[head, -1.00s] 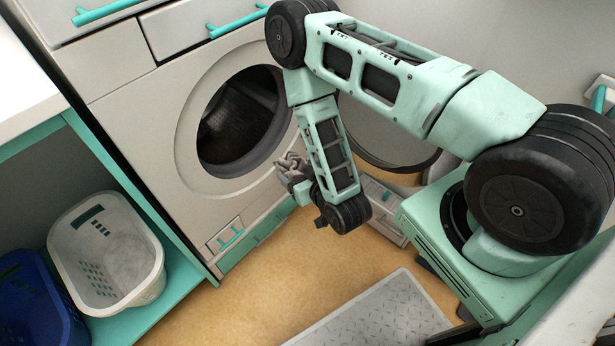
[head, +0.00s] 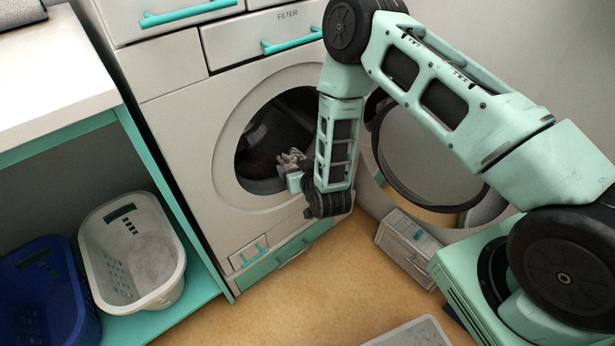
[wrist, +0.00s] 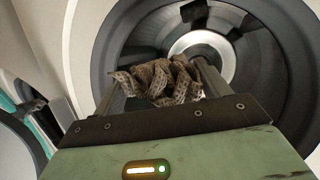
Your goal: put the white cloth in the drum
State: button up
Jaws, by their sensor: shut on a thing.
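My gripper (head: 294,172) is shut on a crumpled cloth (head: 291,160), held at the washing machine's round opening. The cloth looks grey-brown with a dotted pattern rather than plain white; it also shows in the wrist view (wrist: 160,82), bunched between the fingers (wrist: 160,88). The drum (head: 262,155) is dark inside and its opening is clear. In the wrist view the drum (wrist: 258,70) lies straight ahead, with a bright round hub at its back. I cannot tell how far past the rim the cloth is.
The round door (head: 440,165) stands open to the right, behind my arm. A small grey drawer unit (head: 405,245) is on the floor below it.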

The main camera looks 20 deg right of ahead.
aim_at(282, 163)
jog(key=w+a+f+b, duration=0.1)
jog(key=w+a+b, duration=0.1)
jog(key=w, duration=0.5)
jog(key=w+a+f+b, duration=0.1)
jog(key=w+a+b, duration=0.2)
jog(key=w+b, duration=0.2)
jog(key=shift+r+x, duration=0.25)
jog(key=shift+x, duration=1.5)
jog(key=shift+w, duration=0.15)
jog(key=o, duration=1)
jog(key=shift+r, duration=0.1)
jog(key=p+v, duration=0.3)
jog(key=v, duration=1.4)
jog(key=shift+d+p, duration=0.1)
jog(key=shift+p, duration=0.3)
